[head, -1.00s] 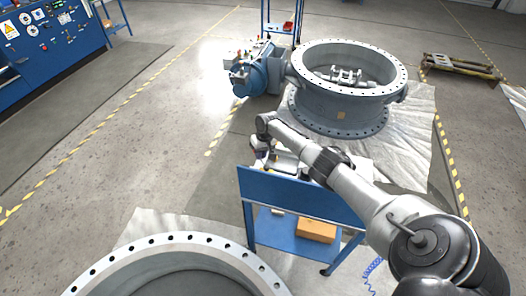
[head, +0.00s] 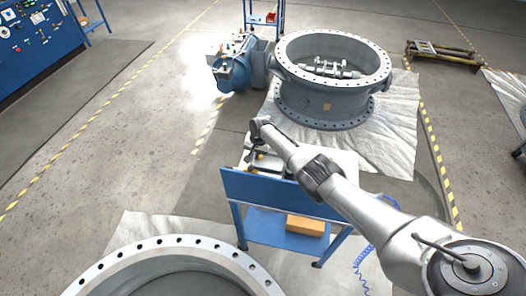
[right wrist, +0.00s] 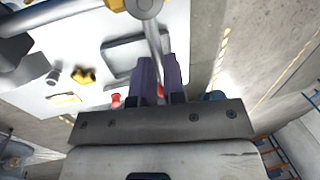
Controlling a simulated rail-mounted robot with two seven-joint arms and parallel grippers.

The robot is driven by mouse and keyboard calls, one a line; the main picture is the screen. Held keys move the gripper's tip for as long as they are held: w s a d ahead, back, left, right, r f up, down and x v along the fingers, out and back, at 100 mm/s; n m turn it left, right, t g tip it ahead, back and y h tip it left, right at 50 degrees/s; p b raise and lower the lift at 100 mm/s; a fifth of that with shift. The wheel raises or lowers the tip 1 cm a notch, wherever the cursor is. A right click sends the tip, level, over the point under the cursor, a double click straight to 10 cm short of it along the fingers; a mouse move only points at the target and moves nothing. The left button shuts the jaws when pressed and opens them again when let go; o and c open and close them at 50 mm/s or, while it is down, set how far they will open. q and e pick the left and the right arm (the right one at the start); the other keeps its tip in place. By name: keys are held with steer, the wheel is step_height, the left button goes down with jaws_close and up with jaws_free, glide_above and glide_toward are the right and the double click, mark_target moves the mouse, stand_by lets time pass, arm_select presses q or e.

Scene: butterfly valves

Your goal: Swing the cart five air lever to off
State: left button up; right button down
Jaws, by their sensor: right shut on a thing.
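The blue cart (head: 290,198) stands in the middle of the head view with a pale top. My right arm reaches over it from the right, and the wrist largely hides the right gripper there. In the right wrist view, the purple fingers of my right gripper (right wrist: 159,78) are closed around a grey metal lever (right wrist: 152,36). The lever runs up from the fingers to a round grey pivot at a yellow fitting (right wrist: 117,4). No label for the cart or lever can be read. My left gripper is not in view.
A large flanged valve body (head: 330,100) stands behind the cart, another flanged ring (head: 180,245) in front. Bare floor lies left.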

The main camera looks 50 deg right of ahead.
steer(key=shift+s+d+m, duration=0.1)
steer(key=shift+s+m, duration=0.05)
steer(key=shift+m, duration=0.15)
stand_by(0.4)
steer(key=c, duration=1.2)
jaws_free()
steer(key=shift+r+p, duration=0.3)
steer(key=shift+r, duration=0.15)
steer(key=shift+s+d+r+p, duration=0.25)
steer(key=shift+s+r, duration=0.15)
steer(key=shift+r, duration=1.7)
steer(key=shift+s+d+r+p, duration=0.15)
steer(key=shift+s+r+p, duration=0.2)
steer(key=shift+r, duration=1.8)
steer(key=shift+s+d+r+p, duration=0.2)
steer(key=shift+s+r, duration=0.25)
steer(key=shift+r, duration=1.65)
